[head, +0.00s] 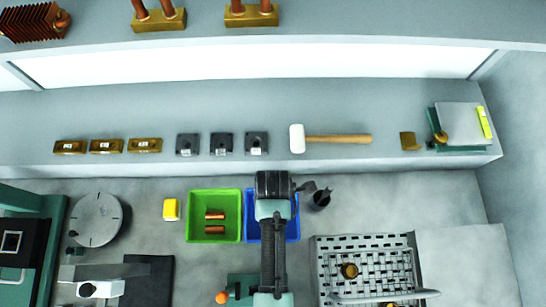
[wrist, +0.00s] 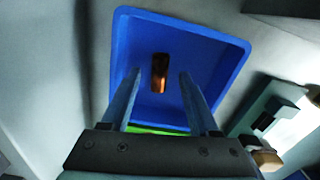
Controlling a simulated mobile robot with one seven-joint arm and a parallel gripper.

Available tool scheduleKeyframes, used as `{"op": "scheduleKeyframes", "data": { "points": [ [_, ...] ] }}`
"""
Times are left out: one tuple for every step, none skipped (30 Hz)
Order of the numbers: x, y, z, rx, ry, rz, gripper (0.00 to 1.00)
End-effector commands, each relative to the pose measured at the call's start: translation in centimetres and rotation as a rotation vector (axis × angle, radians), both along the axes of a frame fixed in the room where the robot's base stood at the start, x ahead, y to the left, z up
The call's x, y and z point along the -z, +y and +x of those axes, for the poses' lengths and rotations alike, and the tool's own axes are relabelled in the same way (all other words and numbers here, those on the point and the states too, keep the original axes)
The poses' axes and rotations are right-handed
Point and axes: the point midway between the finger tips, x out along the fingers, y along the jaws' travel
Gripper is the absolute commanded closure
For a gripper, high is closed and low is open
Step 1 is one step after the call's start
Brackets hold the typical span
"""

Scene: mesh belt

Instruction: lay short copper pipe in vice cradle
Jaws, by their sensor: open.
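In the wrist view, a short copper pipe (wrist: 159,75) lies on the floor of a blue bin (wrist: 205,45). My gripper (wrist: 160,73) is open over the bin, one finger on each side of the pipe in the picture, with nothing held. I cannot tell its height above the pipe. In the head view my arm covers the pipe and much of the blue bin (head: 252,230). A teal fixture with an orange knob (head: 222,297), possibly the vice, is partly hidden by my arm at the bottom. It also seems to show in the wrist view (wrist: 268,120); its cradle is unclear.
A green bin (head: 228,236) with two copper pipes (head: 215,229) adjoins the blue bin on the left. A dark cup (head: 321,200) stands right of it. A perforated metal rack (head: 330,262) is lower right. A mallet (head: 335,139) lies on the shelf behind.

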Motion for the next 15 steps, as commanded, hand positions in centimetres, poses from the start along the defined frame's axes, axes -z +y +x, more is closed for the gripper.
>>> {"op": "scheduleKeyframes", "data": {
  "points": [
    [0.40,-0.01,-0.02,0.000,0.001,0.000,0.39],
    [0.58,0.00,-0.02,0.000,0.000,0.000,0.39],
    [0.73,0.00,-0.01,0.000,0.000,0.000,0.39],
    [0.81,0.00,0.00,0.000,0.000,0.000,0.39],
    [0.86,0.00,0.01,0.000,-0.001,0.000,0.39],
    [0.88,-0.01,0.01,0.000,-0.001,0.000,0.39],
    [0.88,-0.01,0.02,0.000,-0.001,0.000,0.39],
    [0.88,0.00,0.02,0.000,-0.001,0.000,0.39],
    [0.87,0.00,0.02,0.000,-0.001,0.000,0.39],
    [0.86,0.00,0.02,0.000,-0.001,0.000,0.39],
    [0.86,0.00,0.03,0.000,-0.001,0.000,0.42],
    [0.85,0.00,0.03,0.000,-0.001,0.000,0.49],
    [0.85,0.00,0.03,0.000,-0.001,0.000,0.55],
    [0.85,0.00,0.03,0.000,-0.001,0.000,0.60],
    [0.84,0.00,0.03,0.000,-0.001,0.000,0.67]
  ]
}}
